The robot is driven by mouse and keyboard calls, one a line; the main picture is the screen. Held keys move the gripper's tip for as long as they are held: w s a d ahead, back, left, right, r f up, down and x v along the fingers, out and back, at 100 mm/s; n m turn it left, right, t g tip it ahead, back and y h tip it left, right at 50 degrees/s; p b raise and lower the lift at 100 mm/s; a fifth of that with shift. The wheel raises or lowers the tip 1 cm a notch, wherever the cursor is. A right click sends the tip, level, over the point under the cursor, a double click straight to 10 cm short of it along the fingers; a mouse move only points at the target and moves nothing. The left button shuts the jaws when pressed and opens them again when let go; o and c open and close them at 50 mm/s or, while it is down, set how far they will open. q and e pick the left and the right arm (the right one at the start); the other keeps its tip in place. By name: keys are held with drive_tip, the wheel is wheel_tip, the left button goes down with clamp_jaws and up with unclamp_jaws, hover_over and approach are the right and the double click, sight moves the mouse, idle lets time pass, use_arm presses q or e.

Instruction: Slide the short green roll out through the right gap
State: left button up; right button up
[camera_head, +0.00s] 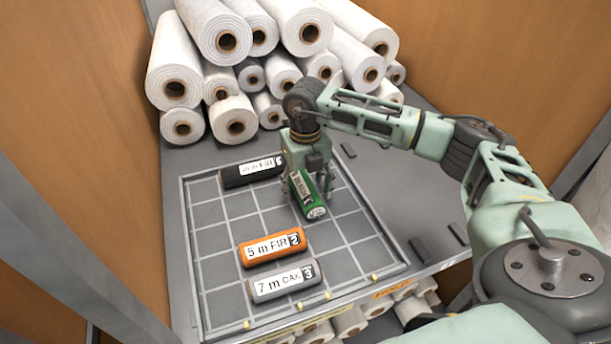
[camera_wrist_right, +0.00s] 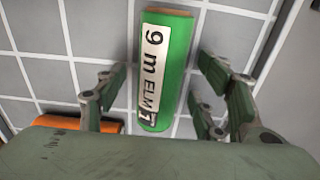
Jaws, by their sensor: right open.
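The short green roll (camera_head: 316,211), labelled 9 m ELM 1, lies on the gridded tray (camera_head: 205,273), right of its middle. My right gripper (camera_head: 311,190) is over it, pointing down. In the right wrist view, the green roll (camera_wrist_right: 165,60) lies lengthwise between the spread fingers (camera_wrist_right: 158,88), with space on both sides; they appear not to grip it. Its upper part is partly hidden by the gripper in the head view. I cannot clearly make out the right gap in the tray's edge. My left gripper is not in view.
A black roll (camera_head: 240,174) labelled FIR lies behind left. An orange roll (camera_head: 270,249) and a grey roll (camera_head: 280,285) lie in front. Large white rolls (camera_head: 190,70) are stacked behind. Small dark blocks (camera_head: 420,250) sit right of the tray.

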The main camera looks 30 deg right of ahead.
drive_tip(key=shift+c, duration=0.2)
drive_tip(key=c, duration=1.2)
drive_tip(key=shift+s+a, duration=0.4)
drive_tip(key=shift+s, duration=1.2)
drive_tip(key=shift+s+a, duration=0.35)
drive_tip(key=shift+s, duration=1.3)
drive_tip(key=shift+s+a, duration=0.4)
drive_tip(key=shift+s, duration=1.2)
drive_tip(key=shift+c, duration=0.2)
drive_tip(key=shift+s+a, duration=0.4)
drive_tip(key=shift+s, duration=1.25)
drive_tip(key=shift+s+a, duration=0.35)
drive_tip(key=shift+s, duration=1.25)
drive_tip(key=shift+s+a, duration=0.4)
drive_tip(key=shift+s, duration=1.25)
drive_tip(key=shift+s+a, duration=0.25)
drive_tip(key=shift+s, duration=0.7)
drive_tip(key=o, duration=1.2)
drive_tip(key=shift+o, duration=0.2)
